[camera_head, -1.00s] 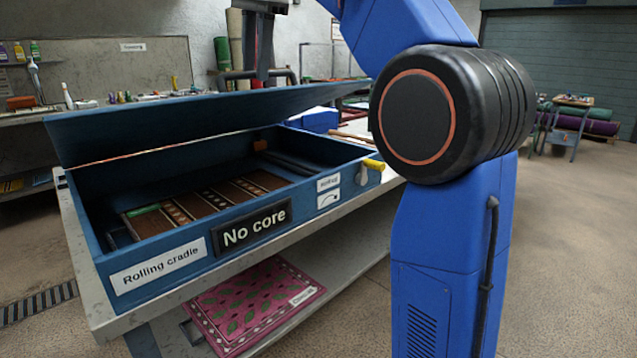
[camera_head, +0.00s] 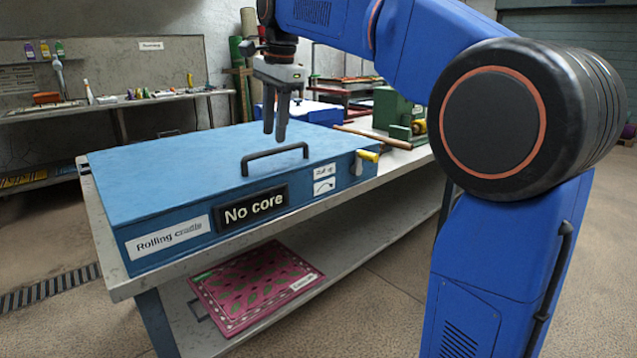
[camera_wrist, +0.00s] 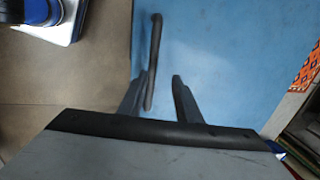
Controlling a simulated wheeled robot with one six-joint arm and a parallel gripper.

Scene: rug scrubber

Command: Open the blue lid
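The blue lid (camera_head: 170,175) is shut flat on the rolling cradle box. Its dark bar handle (camera_head: 262,156) stands up near the front edge. My gripper (camera_head: 274,137) points down just above the lid by the handle, with a gap between its fingers. In the wrist view, the gripper (camera_wrist: 160,78) shows two spread fingers over the blue lid (camera_wrist: 235,50). The handle (camera_wrist: 154,50) runs lengthwise close to the left finger. Nothing is gripped. The inside of the box is hidden.
The box front (camera_head: 140,258) bears labels, and a yellow-tipped crank (camera_head: 368,156) sticks out at its right. A pink patterned rug (camera_head: 250,290) lies on the lower shelf. A stick (camera_head: 375,137) and a green machine (camera_head: 395,112) are on the bench behind.

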